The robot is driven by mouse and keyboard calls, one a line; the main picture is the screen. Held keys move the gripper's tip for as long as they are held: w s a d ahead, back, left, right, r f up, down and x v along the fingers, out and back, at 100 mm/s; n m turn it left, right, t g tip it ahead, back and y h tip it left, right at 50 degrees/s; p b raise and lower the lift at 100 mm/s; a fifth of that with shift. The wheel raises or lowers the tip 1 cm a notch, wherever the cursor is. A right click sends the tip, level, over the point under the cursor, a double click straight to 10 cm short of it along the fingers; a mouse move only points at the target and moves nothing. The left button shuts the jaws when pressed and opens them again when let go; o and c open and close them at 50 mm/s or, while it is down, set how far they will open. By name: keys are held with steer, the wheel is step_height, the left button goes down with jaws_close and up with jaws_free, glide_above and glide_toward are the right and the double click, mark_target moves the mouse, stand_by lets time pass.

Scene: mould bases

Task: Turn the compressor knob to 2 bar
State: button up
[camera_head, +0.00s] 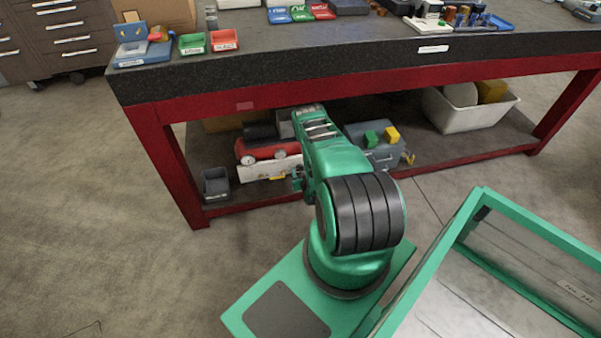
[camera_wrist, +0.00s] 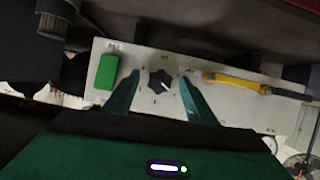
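The compressor (camera_head: 270,150), red with a pale front panel (camera_head: 258,168), stands on the lower shelf of the workbench. In the wrist view the pale panel (camera_wrist: 215,98) carries a dark, lobed knob (camera_wrist: 160,82) with a short white pointer mark. Small markings surround the knob, too small to read. A green rectangular part (camera_wrist: 107,72) is left of it and a yellow lever (camera_wrist: 235,84) right of it. My gripper (camera_wrist: 159,77) is open. The knob appears between its two green fingertips, with gaps on both sides; I cannot tell the depth. In the head view my arm mostly hides the gripper.
The bench's dark top (camera_head: 360,42) and red frame (camera_head: 330,92) overhang the shelf. A grey toolbox (camera_head: 377,152) stands right of the compressor, a dark bin (camera_head: 216,184) left, and a white tub (camera_head: 465,113) farther right. Floor left of my base is clear.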

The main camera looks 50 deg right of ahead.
steer(key=c, duration=1)
steer(key=n+h, duration=0.2)
steer(key=n+g+h, duration=0.1)
steer(key=n, duration=0.1)
steer(key=shift+w+a+f, duration=0.1)
steer(key=shift+a+f, duration=0.05)
steer(key=shift+a, duration=0.15)
steer(key=n+h, duration=0.1)
steer(key=n, duration=0.1)
steer(key=n+h, duration=0.1)
steer(key=n, duration=0.1)
steer(key=shift+w+a+f, duration=0.1)
steer(key=shift+a+f, duration=0.05)
steer(key=shift+n, duration=0.3)
steer(key=o, duration=1)
steer(key=shift+o, duration=0.2)
